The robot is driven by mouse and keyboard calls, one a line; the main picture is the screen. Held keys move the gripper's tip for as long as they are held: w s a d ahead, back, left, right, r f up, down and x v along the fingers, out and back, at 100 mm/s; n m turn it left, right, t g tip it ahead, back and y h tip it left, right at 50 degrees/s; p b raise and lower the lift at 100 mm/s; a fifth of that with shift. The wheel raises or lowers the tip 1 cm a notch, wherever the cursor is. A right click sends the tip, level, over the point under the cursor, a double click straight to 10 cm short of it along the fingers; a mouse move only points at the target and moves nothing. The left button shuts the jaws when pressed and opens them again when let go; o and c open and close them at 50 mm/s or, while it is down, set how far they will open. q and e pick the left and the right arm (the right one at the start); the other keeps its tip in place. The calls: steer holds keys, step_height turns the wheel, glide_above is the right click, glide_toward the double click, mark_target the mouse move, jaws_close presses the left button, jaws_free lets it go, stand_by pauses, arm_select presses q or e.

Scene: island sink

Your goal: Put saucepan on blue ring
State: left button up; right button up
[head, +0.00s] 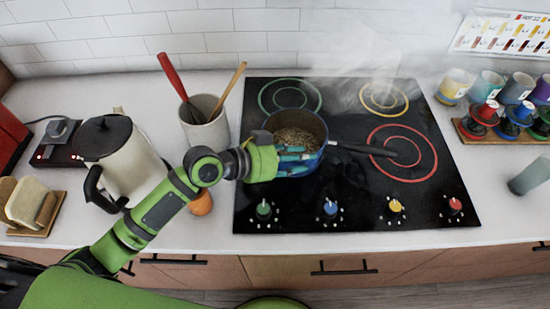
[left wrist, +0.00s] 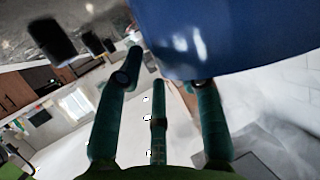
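The blue saucepan (head: 316,158) is at the left front of the black cooktop, with brown contents and its dark handle (head: 362,149) pointing right. No blue ring shows; the surface under the pan is hidden by the pan and my gripper, so I cannot tell what the pan rests on. My left gripper (head: 290,163) is at the pan's left front side. In the left wrist view its teal fingers (left wrist: 165,70) are spread, with the blue pan wall (left wrist: 225,35) just beyond the tips; contact is unclear. My right gripper is not in view.
A utensil crock (head: 205,125) and a kettle (head: 125,165) stand left. Steam rises behind.

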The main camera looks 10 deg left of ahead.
arm_select(q)
steer(key=b+v, duration=0.2)
steer(key=v, duration=0.7)
